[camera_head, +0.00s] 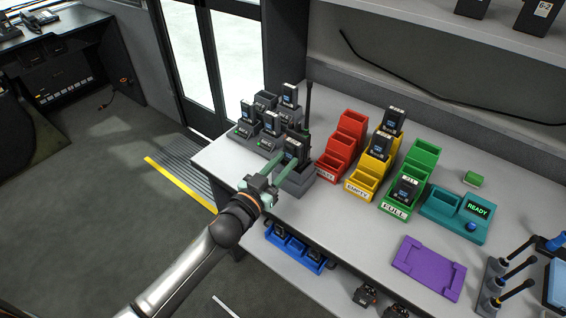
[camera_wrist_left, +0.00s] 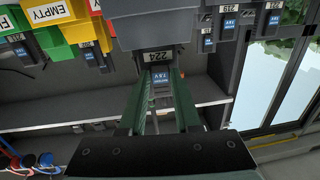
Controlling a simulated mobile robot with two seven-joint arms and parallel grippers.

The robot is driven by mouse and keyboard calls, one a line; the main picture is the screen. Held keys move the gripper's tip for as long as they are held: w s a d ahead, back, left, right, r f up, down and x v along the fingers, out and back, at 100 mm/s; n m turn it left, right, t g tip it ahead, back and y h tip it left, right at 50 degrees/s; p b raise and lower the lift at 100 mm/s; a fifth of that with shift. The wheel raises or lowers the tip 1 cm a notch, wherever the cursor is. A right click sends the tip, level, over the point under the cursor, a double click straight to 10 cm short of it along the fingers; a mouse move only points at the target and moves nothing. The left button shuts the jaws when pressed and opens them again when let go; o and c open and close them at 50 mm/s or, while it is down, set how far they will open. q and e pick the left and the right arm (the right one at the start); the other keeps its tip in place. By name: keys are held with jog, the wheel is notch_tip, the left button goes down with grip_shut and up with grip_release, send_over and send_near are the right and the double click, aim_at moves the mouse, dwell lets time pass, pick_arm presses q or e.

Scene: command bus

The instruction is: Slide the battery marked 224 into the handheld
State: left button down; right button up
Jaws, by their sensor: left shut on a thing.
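My left gripper (camera_head: 281,161) is shut on the battery marked 224 (camera_head: 292,148), a dark block with a blue label. In the left wrist view, the 224 battery (camera_wrist_left: 160,75) sits between the green fingertips (camera_wrist_left: 159,90). The battery is at the grey holder (camera_head: 296,182) on the table's left part. A black antenna (camera_head: 307,104) rises just behind it, seemingly the handheld's; the handheld's body is mostly hidden by the battery and holder. I cannot tell how far the battery is in. My right gripper is not in view.
Grey chargers with several batteries (camera_head: 271,123) stand close behind on the left. Red (camera_head: 334,165), yellow (camera_head: 360,187) and green (camera_head: 393,207) stepped bins stand to the right. A teal unit reading READY (camera_head: 440,204) and a purple tray (camera_head: 429,268) are farther right.

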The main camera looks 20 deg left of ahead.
pick_arm(q)
jog(key=shift+f, duration=0.1)
jog(key=c, duration=0.5)
grip_release()
jog(key=v, duration=1.2)
jog(key=shift+s+a+b, duration=0.1)
jog(key=shift+s+b, duration=0.15)
jog(key=shift+b, duration=0.1)
jog(key=s+f+g+p, duration=0.1)
jog(key=s+f+g, duration=0.1)
jog(key=s+f, duration=0.2)
jog(key=s+d+f+n+g+y+p, duration=0.1)
jog(key=s+f+g, duration=0.2)
jog(key=s+f, duration=0.2)
jog(key=s+d+f+g+y+p, duration=0.1)
jog(key=s+f+g, duration=0.2)
jog(key=f, duration=0.6)
jog(key=shift+s+f, duration=0.2)
jog(key=shift+s, duration=0.25)
jog(key=shift+s+f, duration=0.2)
jog(key=shift+s, duration=0.25)
